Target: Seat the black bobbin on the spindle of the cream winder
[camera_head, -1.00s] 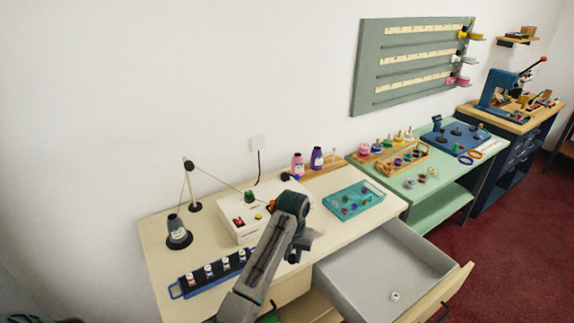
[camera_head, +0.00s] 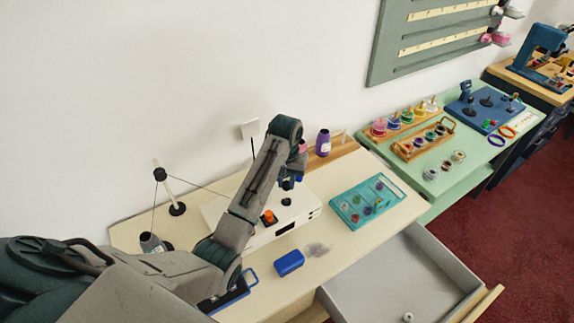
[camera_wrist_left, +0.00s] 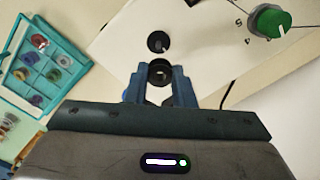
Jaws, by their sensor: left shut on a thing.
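The cream winder (camera_head: 300,224) is a pale box on the counter, with an orange-red knob and a dark round spindle seat (camera_head: 286,202) on top. In the left wrist view the spindle seat (camera_wrist_left: 158,42) is a black disc on the winder's cream top (camera_wrist_left: 115,45). My left gripper (camera_head: 292,183) is over the winder. In the left wrist view its blue fingers (camera_wrist_left: 160,82) are shut on the black bobbin (camera_wrist_left: 160,68), a dark ring shown just below the seat in the picture, apart from it. The bobbin's height above the winder is hard to tell. My right gripper is out of view.
A green knob (camera_wrist_left: 270,20) stands on the winder. A teal compartment tray (camera_head: 345,211) lies to the right. A blue block (camera_head: 289,263) lies in front of the winder. A purple bottle (camera_head: 323,143) stands behind. A thread post (camera_head: 167,190) is at left. A drawer (camera_head: 395,285) is open.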

